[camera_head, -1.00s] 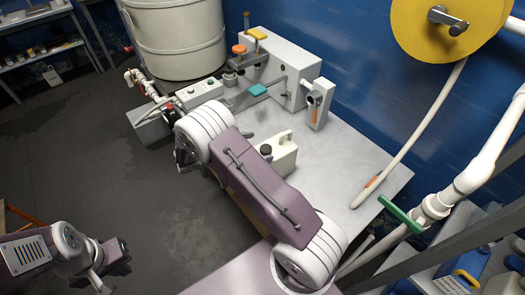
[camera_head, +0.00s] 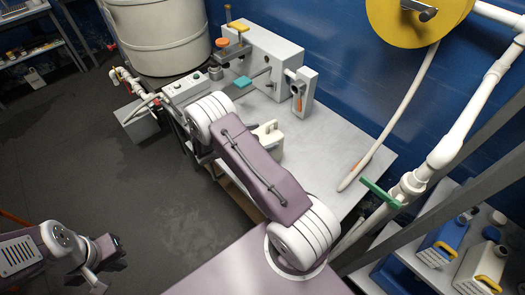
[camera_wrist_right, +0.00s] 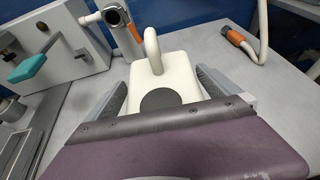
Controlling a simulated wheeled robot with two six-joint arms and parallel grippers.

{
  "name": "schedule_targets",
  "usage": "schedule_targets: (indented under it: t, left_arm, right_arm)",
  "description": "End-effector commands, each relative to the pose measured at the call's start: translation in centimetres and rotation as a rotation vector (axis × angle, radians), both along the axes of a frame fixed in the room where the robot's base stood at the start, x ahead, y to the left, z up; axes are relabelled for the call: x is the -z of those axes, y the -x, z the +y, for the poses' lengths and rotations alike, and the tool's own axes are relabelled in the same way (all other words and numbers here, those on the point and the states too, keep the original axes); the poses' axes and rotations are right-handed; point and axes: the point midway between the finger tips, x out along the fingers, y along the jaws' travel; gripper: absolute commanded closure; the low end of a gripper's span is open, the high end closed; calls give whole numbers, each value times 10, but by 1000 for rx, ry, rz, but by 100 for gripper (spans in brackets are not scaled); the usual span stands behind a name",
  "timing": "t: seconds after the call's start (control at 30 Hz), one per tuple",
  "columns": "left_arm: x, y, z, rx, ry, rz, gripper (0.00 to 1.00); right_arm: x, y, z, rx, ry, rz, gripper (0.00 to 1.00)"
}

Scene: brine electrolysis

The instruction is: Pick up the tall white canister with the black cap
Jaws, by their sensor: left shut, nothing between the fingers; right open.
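A white canister (camera_head: 269,138) with a loop handle stands on the grey bench, partly hidden behind my right arm in the head view. The right wrist view shows the white canister (camera_wrist_right: 190,75) from above, with its round dark cap. My right gripper (camera_wrist_right: 160,85) is open, its grey fingers on either side of the canister in that picture. I cannot tell whether they touch it; a purple link of mine covers part of the view. My left gripper (camera_head: 100,265) is shut and empty at the lower left, away from the bench.
A grey apparatus (camera_head: 262,58) with a teal handle (camera_head: 237,86) stands behind the canister. A white hose (camera_head: 392,120) reaches the bench's right side. A shelf at the lower right holds a blue canister (camera_head: 440,243) and another white canister (camera_head: 478,268).

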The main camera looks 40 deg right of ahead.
Motion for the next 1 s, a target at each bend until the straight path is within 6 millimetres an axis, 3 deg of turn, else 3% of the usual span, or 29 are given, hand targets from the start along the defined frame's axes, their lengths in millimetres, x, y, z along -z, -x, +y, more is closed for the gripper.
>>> schedule_targets:
  t: [0.2, 0.5, 0.77, 1.0]
  left_arm:
    - [0, 0, 0, 0, 0, 0, 100]
    - [0, 0, 0, 0, 0, 0, 100]
    - [0, 0, 0, 0, 0, 0, 100]
    - [1, 0, 0, 0, 0, 0, 100]
  right_arm:
    - [1, 0, -1, -1, 0, 0, 0]
    - [1, 0, -1, 0, 0, 0, 82]
    - [-2, -1, -1, 0, 3, -2, 82]
    - [-17, -1, -1, 0, 3, -3, 82]
